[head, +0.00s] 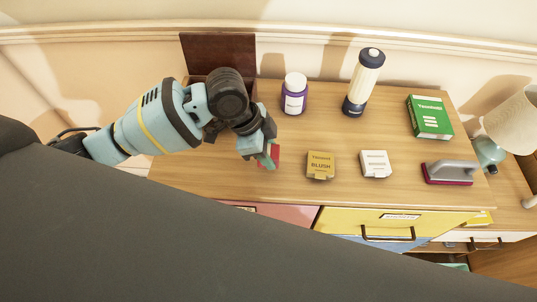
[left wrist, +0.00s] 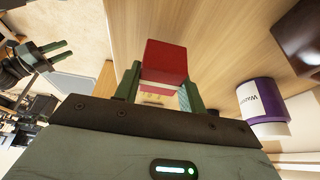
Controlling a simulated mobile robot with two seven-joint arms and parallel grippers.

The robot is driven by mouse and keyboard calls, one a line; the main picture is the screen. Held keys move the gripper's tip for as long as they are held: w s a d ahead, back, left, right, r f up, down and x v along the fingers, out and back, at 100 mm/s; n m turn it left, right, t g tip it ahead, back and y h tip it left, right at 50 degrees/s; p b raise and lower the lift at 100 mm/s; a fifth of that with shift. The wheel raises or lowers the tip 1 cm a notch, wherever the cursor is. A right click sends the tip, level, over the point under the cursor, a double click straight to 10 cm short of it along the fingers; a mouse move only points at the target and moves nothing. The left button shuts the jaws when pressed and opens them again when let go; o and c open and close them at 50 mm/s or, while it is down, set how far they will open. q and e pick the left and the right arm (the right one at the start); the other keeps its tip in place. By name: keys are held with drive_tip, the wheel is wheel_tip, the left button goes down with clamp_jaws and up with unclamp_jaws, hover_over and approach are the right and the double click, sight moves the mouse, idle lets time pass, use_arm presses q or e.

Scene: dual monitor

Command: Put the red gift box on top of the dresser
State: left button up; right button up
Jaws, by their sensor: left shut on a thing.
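My left gripper (head: 269,155) is shut on the red gift box (head: 275,152), over the left part of the wooden dresser top (head: 225,178). In the left wrist view the box (left wrist: 166,62) sits between the two green fingers, with the wooden surface beyond it. I cannot tell whether the box touches the dresser top. In the head view the gripper hides most of the box. My right gripper (left wrist: 68,50) shows small at the left of the left wrist view, its two fingers apart and empty; it is out of the head view.
A purple-labelled bottle (head: 294,94), a flask (head: 363,82), a yellow blush box (head: 320,165), a white box (head: 375,164), a green box (head: 429,117) and a grey-handled brush (head: 451,172) stand on the dresser. A dark brown wooden piece (head: 217,50) is behind my arm. A lamp (head: 512,118) is right.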

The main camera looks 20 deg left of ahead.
use_arm(q)
drive_tip(key=shift+w+a, duration=0.1)
drive_tip(key=shift+w, duration=0.3)
drive_tip(key=shift+f, duration=1.75)
use_arm(e)
drive_tip(key=shift+a+f, duration=0.1)
drive_tip(key=shift+a, duration=0.05)
use_arm(q)
drive_tip(key=shift+f, duration=0.1)
drive_tip(key=shift+f, duration=0.1)
drive_tip(key=o, duration=1)
drive_tip(key=shift+c, duration=0.2)
use_arm(e)
drive_tip(key=shift+s+d, duration=0.1)
drive_tip(key=shift+d, duration=0.1)
use_arm(q)
drive_tip(key=v, duration=1.2)
drive_tip(key=shift+r+p, duration=0.2)
drive_tip(key=shift+p, duration=0.25)
use_arm(e)
drive_tip(key=shift+w+a+r, duration=0.1)
drive_tip(key=shift+w+r, duration=0.45)
drive_tip(key=shift+r, duration=0.2)
